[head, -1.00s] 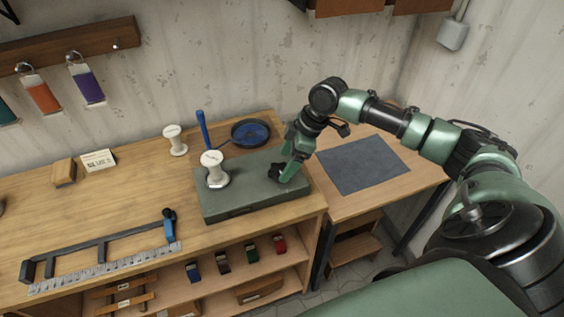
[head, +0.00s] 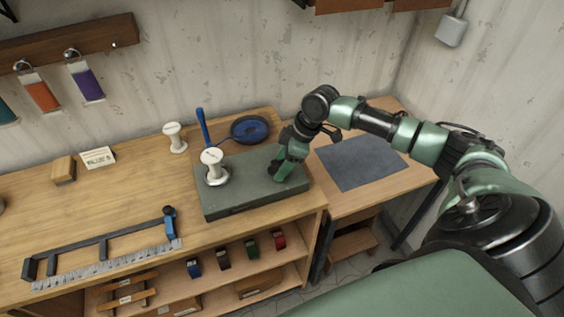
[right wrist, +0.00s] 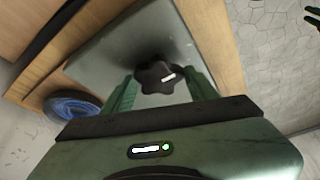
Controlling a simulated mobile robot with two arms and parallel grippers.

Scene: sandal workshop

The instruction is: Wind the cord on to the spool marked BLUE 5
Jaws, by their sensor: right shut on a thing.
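A white spool (head: 212,164) stands upright on the left end of a grey-green winder block (head: 240,205). Its marking is too small to read. Blue cord (head: 250,129) lies coiled in a dark round dish behind the block, and a thin strand leads from it towards the spool. My right gripper (head: 278,174) points down at the block's right end. In the right wrist view its fingers are shut on a black lobed knob (right wrist: 158,77) with a white mark. My left gripper is not in the head view.
Another white spool (head: 175,137), a card (head: 98,157) and a wooden block (head: 64,169) stand at the back of the bench. A grey mat (head: 361,162) lies on the right table. Small coloured items sit on the shelf below.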

